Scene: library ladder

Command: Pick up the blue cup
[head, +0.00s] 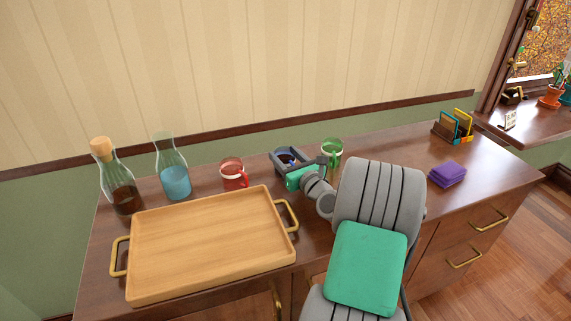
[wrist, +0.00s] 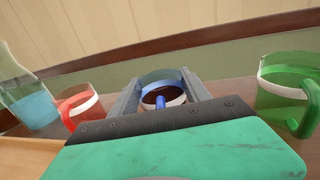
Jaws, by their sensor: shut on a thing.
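The blue cup (wrist: 161,92) sits between the two fingers of my gripper (wrist: 160,88) in the wrist view. It has a pale band, a dark inside and a blue handle facing the camera. In the head view the cup (head: 286,155) is mostly hidden by my gripper (head: 288,160). My gripper is shut on it, over the back part of the wooden desk. I cannot tell whether the cup touches the desk top.
A red cup (head: 233,174) stands to the left and a green cup (head: 332,149) close to the right. A wooden tray (head: 210,243) lies front left. A carafe of blue liquid (head: 174,181), a corked bottle (head: 120,190) and purple napkins (head: 447,174) are also on the desk (head: 480,185).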

